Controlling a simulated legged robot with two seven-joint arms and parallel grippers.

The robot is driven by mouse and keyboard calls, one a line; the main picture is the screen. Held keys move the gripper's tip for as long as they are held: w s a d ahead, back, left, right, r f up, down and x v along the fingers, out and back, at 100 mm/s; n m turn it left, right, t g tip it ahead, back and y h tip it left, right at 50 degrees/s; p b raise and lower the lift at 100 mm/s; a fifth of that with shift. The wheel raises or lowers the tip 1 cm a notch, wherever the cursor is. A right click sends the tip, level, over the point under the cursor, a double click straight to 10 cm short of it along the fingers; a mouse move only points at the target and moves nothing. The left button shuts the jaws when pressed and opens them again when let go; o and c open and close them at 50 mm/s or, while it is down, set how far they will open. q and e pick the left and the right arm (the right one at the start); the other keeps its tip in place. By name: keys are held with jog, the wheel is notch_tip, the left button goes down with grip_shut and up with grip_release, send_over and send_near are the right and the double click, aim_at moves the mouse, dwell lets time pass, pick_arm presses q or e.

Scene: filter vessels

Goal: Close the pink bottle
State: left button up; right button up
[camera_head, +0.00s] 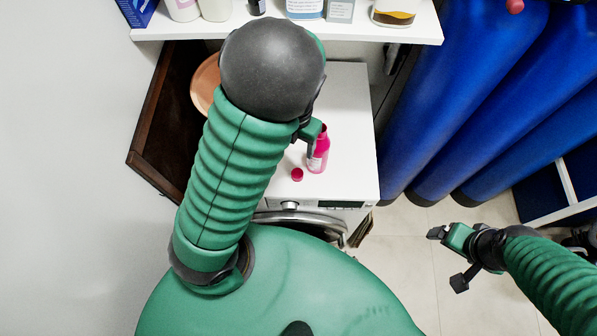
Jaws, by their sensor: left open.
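The pink bottle (319,155) stands on top of the white washing machine, its neck uncapped as far as I can see. Its pink cap (297,174) lies apart on the machine top, just left of and nearer than the bottle. My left gripper (310,138) is at the bottle's left side, close to its neck, with its jaws open. My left arm hides part of the gripper, and I cannot tell whether it touches the bottle. My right gripper (449,258) is open and empty over the floor at the right, away from the bottle.
The white washing machine (352,120) has free room right of the bottle; its round door (320,229) is at the front. A white shelf (370,35) with several containers runs above. A dark wooden cabinet (150,135) is left, and large blue cylinders (440,100) stand right.

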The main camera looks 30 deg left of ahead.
pick_arm(q)
jog(key=b, duration=0.2)
send_over(297, 173)
notch_tip(297, 173, down, 11)
jog(key=shift+w+a+f, duration=0.15)
jog(key=shift+f, duration=0.25)
jog(key=shift+f, duration=0.15)
notch_tip(297, 173, down, 5)
